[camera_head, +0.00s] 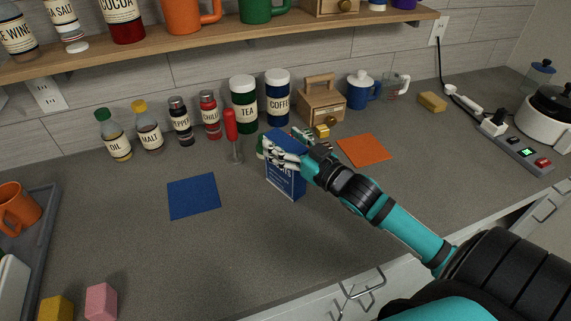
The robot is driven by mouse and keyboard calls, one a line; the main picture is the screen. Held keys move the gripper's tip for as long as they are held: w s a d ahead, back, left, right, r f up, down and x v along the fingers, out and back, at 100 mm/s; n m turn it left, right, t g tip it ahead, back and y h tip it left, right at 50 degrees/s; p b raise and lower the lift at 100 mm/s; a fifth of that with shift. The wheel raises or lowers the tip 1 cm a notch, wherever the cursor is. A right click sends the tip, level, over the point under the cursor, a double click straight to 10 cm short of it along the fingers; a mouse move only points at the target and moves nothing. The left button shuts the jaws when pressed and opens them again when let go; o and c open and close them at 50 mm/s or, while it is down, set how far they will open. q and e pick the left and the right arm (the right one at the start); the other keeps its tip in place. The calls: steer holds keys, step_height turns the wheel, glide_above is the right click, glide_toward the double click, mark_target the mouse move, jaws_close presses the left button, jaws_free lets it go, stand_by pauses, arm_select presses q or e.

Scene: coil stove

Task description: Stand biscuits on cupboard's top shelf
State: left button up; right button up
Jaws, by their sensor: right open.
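A blue box (287,184) with pale lettering, which may be the biscuits, stands upright on the counter; its label is partly hidden and I cannot read it. My right gripper (284,149) is open at the box's upper part, with its fingers in front of and around the top. I cannot tell whether they touch it. My left gripper is not in view. I see no cupboard that I can be sure of; only an open wooden shelf (225,42) runs along the wall.
Behind the box stand a tea canister (244,104), a coffee canister (278,98), a red-handled tool (232,132) and a wooden drawer box (321,101). A blue mat (194,196) and an orange mat (364,150) lie flat. The front-middle counter (200,265) is clear.

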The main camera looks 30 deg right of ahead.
jaws_close()
stand_by(0.3)
